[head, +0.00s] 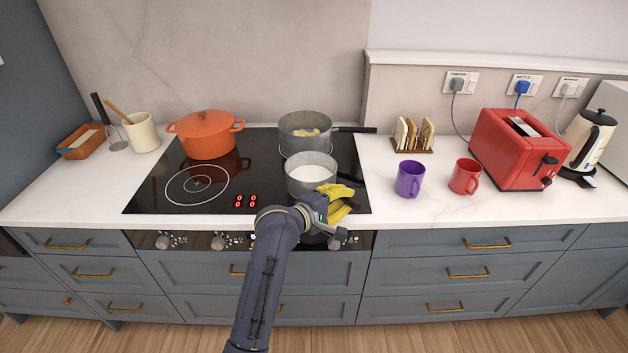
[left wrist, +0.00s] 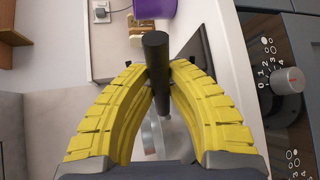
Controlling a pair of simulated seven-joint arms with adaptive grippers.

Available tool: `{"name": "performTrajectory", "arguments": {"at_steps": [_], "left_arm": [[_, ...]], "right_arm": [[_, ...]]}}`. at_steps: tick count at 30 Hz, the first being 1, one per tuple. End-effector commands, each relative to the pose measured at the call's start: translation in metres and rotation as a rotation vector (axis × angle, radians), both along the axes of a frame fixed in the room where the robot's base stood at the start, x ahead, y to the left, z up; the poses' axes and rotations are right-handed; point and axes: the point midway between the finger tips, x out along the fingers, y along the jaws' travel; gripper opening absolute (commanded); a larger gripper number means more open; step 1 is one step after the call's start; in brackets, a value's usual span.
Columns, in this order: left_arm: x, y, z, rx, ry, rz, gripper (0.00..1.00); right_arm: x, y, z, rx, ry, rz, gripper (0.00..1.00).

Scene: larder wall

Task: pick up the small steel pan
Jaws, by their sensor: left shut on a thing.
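The small steel pan (head: 308,183) is at the front right of the black hob, with something white inside. Its dark handle (head: 350,180) points right, partly hidden by my left gripper. My left gripper (head: 340,203) has yellow fingers and is at the pan's right front side. In the left wrist view my left gripper (left wrist: 163,80) is closed around the black handle (left wrist: 154,48), with part of the grey pan (left wrist: 152,138) showing between the fingers. I cannot tell whether the pan touches the hob. My right gripper is not in view.
A larger grey pan (head: 292,136) stands close behind, its handle pointing right. An orange pot (head: 207,135) is at the hob's back left. A purple mug (head: 409,180), a red mug (head: 464,177) and a red toaster (head: 505,155) stand right. The hob's front left is clear.

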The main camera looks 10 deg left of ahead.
Motion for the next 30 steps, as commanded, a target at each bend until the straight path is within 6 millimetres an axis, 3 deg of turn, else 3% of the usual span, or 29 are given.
{"name": "performTrajectory", "arguments": {"at_steps": [17, 30], "left_arm": [[0.0, -0.001, 0.005, -0.001, -0.003, -0.001, 0.0], [0.0, 0.0, 0.032, -0.001, -0.007, -0.001, 0.0]], "right_arm": [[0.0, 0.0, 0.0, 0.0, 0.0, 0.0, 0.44], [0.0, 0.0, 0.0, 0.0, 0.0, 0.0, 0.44]]}}
